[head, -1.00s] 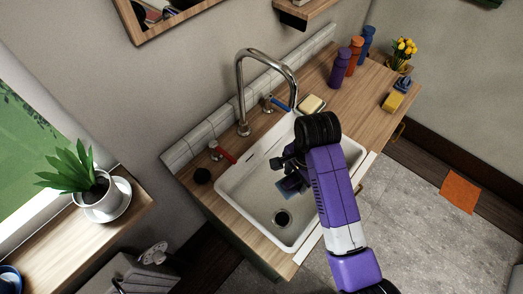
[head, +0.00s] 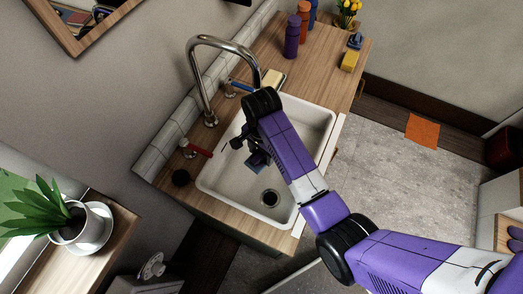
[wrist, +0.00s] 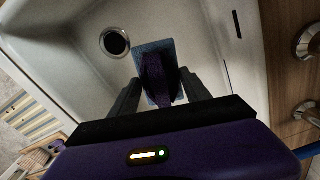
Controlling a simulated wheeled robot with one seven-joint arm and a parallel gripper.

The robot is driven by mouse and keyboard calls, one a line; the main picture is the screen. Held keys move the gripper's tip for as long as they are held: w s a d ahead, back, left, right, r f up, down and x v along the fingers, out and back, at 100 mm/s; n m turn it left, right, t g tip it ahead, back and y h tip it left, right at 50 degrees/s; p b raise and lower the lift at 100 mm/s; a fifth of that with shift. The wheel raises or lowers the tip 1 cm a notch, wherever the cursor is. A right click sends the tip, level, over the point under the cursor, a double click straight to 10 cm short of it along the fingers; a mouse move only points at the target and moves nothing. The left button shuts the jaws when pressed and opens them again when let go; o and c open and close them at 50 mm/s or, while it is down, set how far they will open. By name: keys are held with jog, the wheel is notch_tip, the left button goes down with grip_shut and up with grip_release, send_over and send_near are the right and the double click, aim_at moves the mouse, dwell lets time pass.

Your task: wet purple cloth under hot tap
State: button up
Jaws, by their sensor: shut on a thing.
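The purple cloth (wrist: 158,80) hangs between the fingers of my gripper (wrist: 155,95), which is shut on it; part of it looks blue-grey. In the head view the cloth (head: 258,160) shows as a small dark bluish patch inside the white sink basin (head: 218,185). My gripper (head: 247,147) is low in the basin, on the tap side of the drain. The curved metal tap (head: 196,75) arches over the basin from the back edge. Its red handle (head: 199,150) is at the left and its blue handle (head: 238,86) at the right. I see no water stream.
A drain (head: 269,198) is in the basin floor. A sponge on a dish (head: 272,79) sits at the basin's far edge. Bottles (head: 292,37) and a yellow object (head: 349,61) stand on the counter. A dark round knob (head: 180,177) is left of the basin.

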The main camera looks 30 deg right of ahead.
jog(key=w+f+b, duration=0.1)
jog(key=f, duration=0.1)
jog(key=f+b, duration=0.1)
jog(key=f, duration=0.1)
jog(key=w+d+f+b, duration=0.1)
jog(key=f, duration=0.1)
jog(key=shift+w, duration=0.3)
jog(key=w+f+b, duration=0.1)
jog(key=b, duration=0.1)
jog(key=w+f+b, duration=0.1)
jog(key=b, duration=0.1)
jog(key=shift+d+f, duration=0.35)
jog(key=shift+f+b, duration=0.4)
jog(key=shift+f, duration=0.45)
jog(key=o, duration=1.3)
